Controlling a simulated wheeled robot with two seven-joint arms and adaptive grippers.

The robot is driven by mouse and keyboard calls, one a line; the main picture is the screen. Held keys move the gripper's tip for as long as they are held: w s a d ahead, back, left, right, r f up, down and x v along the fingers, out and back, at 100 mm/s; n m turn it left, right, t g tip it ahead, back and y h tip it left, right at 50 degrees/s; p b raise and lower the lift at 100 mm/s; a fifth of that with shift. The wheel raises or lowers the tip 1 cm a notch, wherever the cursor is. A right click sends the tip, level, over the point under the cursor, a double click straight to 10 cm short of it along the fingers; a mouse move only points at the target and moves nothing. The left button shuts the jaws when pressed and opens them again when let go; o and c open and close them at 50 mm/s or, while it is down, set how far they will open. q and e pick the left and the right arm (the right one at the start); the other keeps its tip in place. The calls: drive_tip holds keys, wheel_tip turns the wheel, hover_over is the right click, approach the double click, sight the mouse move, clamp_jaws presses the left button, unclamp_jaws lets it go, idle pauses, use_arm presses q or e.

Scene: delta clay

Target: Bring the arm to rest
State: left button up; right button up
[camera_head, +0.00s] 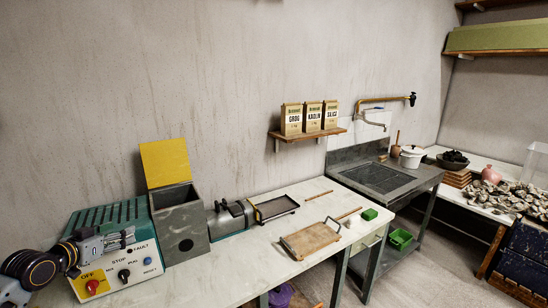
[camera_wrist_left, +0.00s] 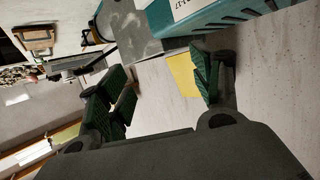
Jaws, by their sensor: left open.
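My left arm comes in from the lower left in the head view, and its gripper (camera_head: 126,238) is in front of the teal control box (camera_head: 118,212). In the left wrist view the gripper (camera_wrist_left: 160,86) is open, its two green-padded fingers well apart with nothing held between them. The teal box (camera_wrist_left: 205,18) shows close past the fingertips in that tilted view. I cannot tell whether the gripper touches the box. My right gripper is in neither view.
A grey bin (camera_head: 180,222) with a raised yellow lid (camera_head: 166,162) stands right of the box. A black tray (camera_head: 275,208) and a wooden board (camera_head: 310,239) lie on the pale worktop (camera_head: 225,268). A sink unit (camera_head: 385,178) stands further right.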

use_arm(q)
drive_tip(key=s+d+f+g+y, duration=0.1)
drive_tip(key=s+d+f+g, duration=0.3)
drive_tip(key=s+d+f, duration=0.65)
drive_tip(key=s+d+f+g, duration=0.3)
drive_tip(key=s+d+f, duration=0.5)
drive_tip(key=f, duration=0.5)
drive_tip(key=s+d+g+y, duration=0.1)
drive_tip(key=s+d+g, duration=0.2)
drive_tip(key=s+d, duration=0.55)
drive_tip(key=s+a+f+g, duration=0.1)
drive_tip(key=s+f, duration=0.1)
drive_tip(key=f, duration=1.5)
drive_tip(key=s+a+f+g, duration=0.1)
drive_tip(key=s+f, duration=0.2)
drive_tip(key=f, duration=1.5)
drive_tip(key=s+a+f, duration=0.2)
drive_tip(key=s+f, duration=0.7)
drive_tip(key=s, duration=0.1)
drive_tip(key=s+a+f, duration=0.2)
drive_tip(key=s+f, duration=0.7)
drive_tip(key=s, duration=0.2)
drive_tip(key=shift+s+f+g, duration=0.2)
drive_tip(key=shift+s+g, duration=0.1)
drive_tip(key=shift+g, duration=0.1)
